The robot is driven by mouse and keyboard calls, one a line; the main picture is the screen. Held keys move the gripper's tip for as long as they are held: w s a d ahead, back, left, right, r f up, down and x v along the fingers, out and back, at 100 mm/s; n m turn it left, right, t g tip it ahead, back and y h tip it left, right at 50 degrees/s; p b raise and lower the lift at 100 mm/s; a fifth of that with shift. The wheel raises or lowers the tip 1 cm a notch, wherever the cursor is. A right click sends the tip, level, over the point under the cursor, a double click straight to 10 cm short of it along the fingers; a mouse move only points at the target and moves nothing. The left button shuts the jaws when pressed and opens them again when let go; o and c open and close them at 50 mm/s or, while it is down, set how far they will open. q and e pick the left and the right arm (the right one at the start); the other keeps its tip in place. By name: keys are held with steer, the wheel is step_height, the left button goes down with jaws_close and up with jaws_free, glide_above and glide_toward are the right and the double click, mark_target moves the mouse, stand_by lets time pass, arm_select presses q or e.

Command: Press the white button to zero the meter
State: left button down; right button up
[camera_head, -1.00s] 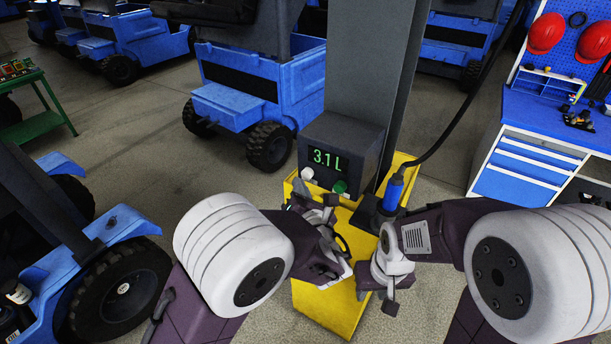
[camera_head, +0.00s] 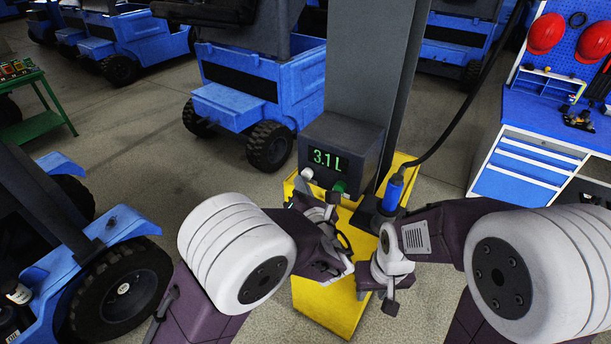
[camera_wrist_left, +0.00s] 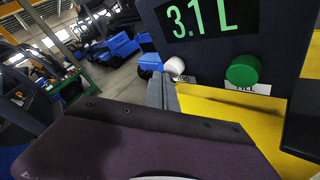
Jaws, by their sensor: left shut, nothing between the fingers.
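The dark meter box (camera_head: 338,140) reads 3.1 L in green digits. The white button (camera_head: 307,173) is on its lower left front, and it also shows in the left wrist view (camera_wrist_left: 174,66). The green button (camera_head: 339,187) is to its right, and it too shows in the left wrist view (camera_wrist_left: 243,69). My left gripper (camera_head: 303,190) is shut and empty, just below the white button. In the left wrist view its grey fingers (camera_wrist_left: 160,85) end close beside the white button; I cannot tell whether they touch. My right gripper (camera_head: 390,295) hangs to the right; its jaws are unclear.
The meter is on a yellow base (camera_head: 330,305) with a grey column (camera_head: 365,60) behind. A blue nozzle (camera_head: 394,190) with a black hose stands at the right. Blue vehicles (camera_head: 250,95) are behind and left; a blue workbench (camera_head: 535,140) is at the right.

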arm_select(q)
steer(key=shift+w+d, duration=0.55)
steer(key=shift+w, duration=0.15)
stand_by(1.1)
steer(key=shift+s+a, duration=0.7)
steer(key=shift+s, duration=0.3)
steer(key=shift+a, duration=0.1)
steer(key=shift+s+a+b, duration=0.25)
steer(key=shift+s+a, duration=0.45)
steer(key=shift+s, duration=0.3)
steer(key=shift+s+a+b, duration=0.25)
steer(key=shift+s+a, duration=0.45)
steer(key=shift+s, duration=0.3)
